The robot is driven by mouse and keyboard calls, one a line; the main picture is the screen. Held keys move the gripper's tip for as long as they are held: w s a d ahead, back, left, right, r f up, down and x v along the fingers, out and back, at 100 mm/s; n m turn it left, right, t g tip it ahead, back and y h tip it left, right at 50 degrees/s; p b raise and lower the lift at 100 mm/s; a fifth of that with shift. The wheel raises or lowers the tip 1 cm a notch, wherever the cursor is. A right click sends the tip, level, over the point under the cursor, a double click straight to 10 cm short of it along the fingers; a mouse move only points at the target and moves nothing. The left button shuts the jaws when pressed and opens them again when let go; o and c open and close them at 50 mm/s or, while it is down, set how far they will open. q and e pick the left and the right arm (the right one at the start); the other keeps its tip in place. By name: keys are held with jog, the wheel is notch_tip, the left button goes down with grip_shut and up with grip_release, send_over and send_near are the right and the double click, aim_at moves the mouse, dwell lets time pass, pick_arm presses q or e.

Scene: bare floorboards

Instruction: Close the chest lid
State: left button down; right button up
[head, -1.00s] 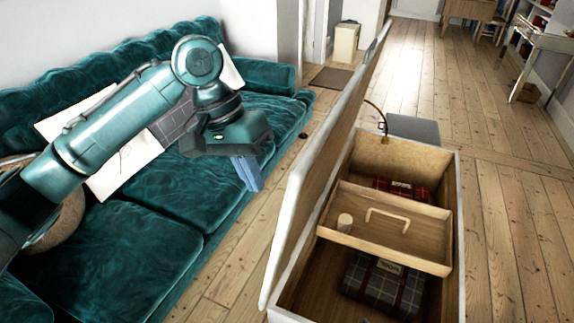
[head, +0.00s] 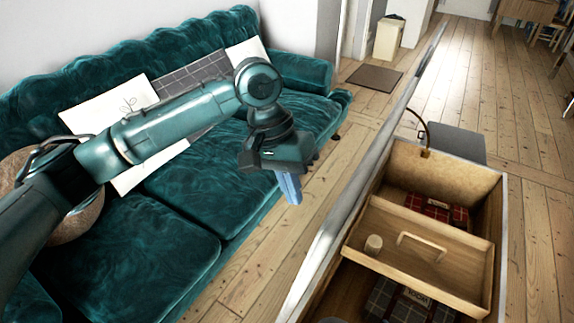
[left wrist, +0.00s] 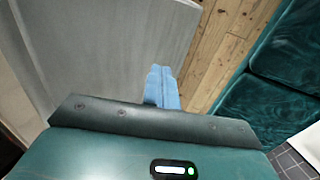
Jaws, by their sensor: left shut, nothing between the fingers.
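The chest (head: 497,240) stands open at the right of the head view, its lid (head: 345,205) raised and seen nearly edge-on along the chest's left side. The lid's outer face (left wrist: 110,50) fills the upper left of the left wrist view. My left gripper (head: 291,196) is shut and empty, with blue fingers pointing down. It is to the left of the lid, on its outer side, between lid and sofa. The blue fingertips also show in the left wrist view (left wrist: 160,72), and I cannot tell whether they touch the lid. My right gripper is not in view.
A wooden tray (head: 385,262) with a handle and a small cylinder sits inside the chest, with plaid folded items (head: 440,207) around it. A green sofa (head: 165,240) fills the left. A strip of floorboards (head: 255,272) lies between sofa and chest.

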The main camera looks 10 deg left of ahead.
pick_arm(q)
jog(key=shift+s+d+f, duration=0.3)
jog(key=shift+d+f, duration=0.25)
jog(key=shift+d, duration=0.2)
jog(key=shift+s+d+f, duration=0.35)
jog(key=shift+d+f, duration=0.2)
jog(key=shift+d, duration=0.2)
jog(key=shift+s+d+f, duration=0.3)
jog(key=shift+d+f, duration=0.25)
jog(key=shift+d, duration=0.2)
jog(key=shift+p, duration=0.3)
